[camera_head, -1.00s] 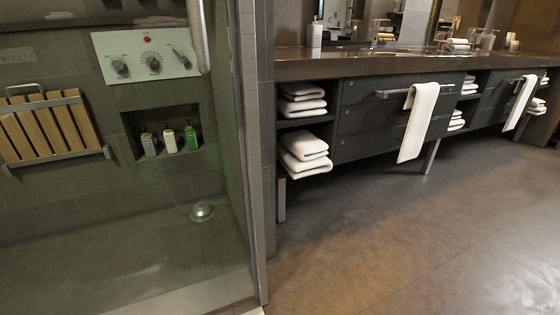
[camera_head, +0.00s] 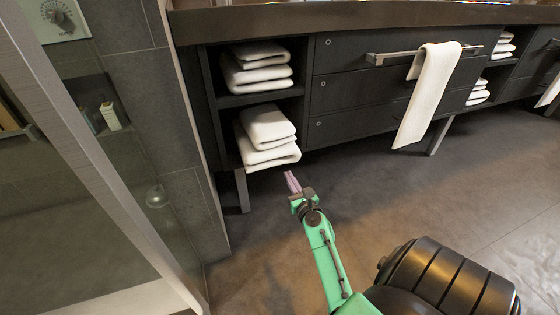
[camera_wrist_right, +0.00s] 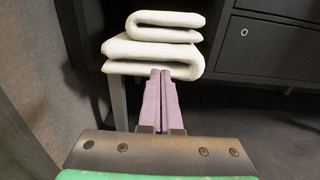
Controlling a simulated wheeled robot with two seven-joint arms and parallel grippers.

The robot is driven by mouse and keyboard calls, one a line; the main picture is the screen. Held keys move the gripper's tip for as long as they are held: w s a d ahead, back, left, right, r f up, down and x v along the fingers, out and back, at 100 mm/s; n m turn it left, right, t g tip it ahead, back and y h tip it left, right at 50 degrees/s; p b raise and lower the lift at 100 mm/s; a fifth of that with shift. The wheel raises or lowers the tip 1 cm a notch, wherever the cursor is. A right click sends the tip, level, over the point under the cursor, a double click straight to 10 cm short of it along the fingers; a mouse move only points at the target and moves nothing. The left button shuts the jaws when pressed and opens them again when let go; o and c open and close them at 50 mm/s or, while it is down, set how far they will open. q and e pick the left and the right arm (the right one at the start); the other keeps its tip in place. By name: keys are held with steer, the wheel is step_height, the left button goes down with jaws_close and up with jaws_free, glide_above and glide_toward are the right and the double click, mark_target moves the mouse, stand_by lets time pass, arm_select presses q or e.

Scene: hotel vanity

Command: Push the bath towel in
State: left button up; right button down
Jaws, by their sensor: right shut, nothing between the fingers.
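Folded white bath towels lie stacked on the lower open shelf at the left end of the vanity. The lower towel (camera_head: 268,156) sticks out past the shelf's front edge, and a smaller folded towel (camera_head: 268,126) lies on it. My right gripper (camera_head: 291,181) is shut and empty, just in front of and below the lower towel's front. In the right wrist view my gripper's purple fingers (camera_wrist_right: 161,85) are together and point at the lower towel (camera_wrist_right: 150,56); their tips overlap its lower edge, and I cannot tell whether they touch it. My left gripper is not in view.
Another towel stack (camera_head: 258,68) is on the upper shelf. Right of the shelves are drawers with a bar (camera_head: 385,57) and a hanging white towel (camera_head: 428,95). A metal leg (camera_head: 242,190) and the shower's glass frame (camera_head: 95,165) are at left. The floor in front is clear.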

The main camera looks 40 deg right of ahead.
mark_target(276, 156)
steer(key=b+x, duration=0.1)
steer(key=x, duration=0.7)
steer(key=shift+w+a, duration=0.1)
steer(key=shift+a, duration=0.05)
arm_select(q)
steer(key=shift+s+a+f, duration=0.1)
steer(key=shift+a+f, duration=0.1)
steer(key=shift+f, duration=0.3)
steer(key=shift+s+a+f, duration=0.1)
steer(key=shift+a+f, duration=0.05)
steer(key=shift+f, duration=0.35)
arm_select(e)
steer(key=shift+w+r, duration=0.1)
steer(key=shift+w, duration=0.2)
